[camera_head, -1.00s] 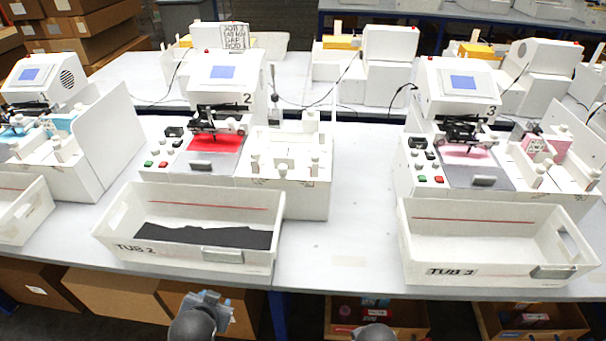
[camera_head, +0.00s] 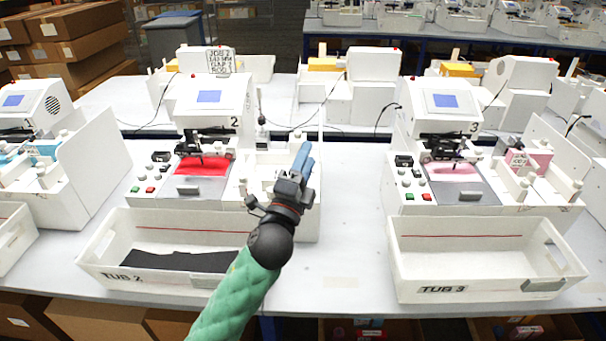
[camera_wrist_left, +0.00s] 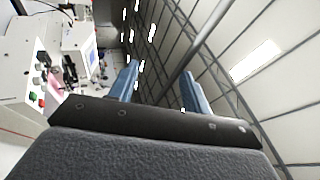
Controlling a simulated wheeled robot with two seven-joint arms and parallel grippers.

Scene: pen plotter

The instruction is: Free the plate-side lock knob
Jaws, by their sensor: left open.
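Plotter 2 (camera_head: 215,88) stands left of centre, a white machine with a blue screen, a red bed (camera_head: 205,167) and dark tooling above it. Small white posts stand on its white right-hand section; I cannot tell which part is the plate-side lock knob. My left gripper (camera_head: 304,158) is raised in front of that section and hides part of it. In the left wrist view its two blue fingers (camera_wrist_left: 160,82) are apart with nothing between them. That view looks sideways past a machine panel at the left. My right gripper is out of view.
Tub 2 (camera_head: 160,221), holding dark flat material, stands before plotter 2. Tub 3 (camera_head: 485,263) looks empty before plotter 3 (camera_head: 447,98). A tall thin white panel edge stands right of plotter 2. The table (camera_head: 352,210) is clear between the stations.

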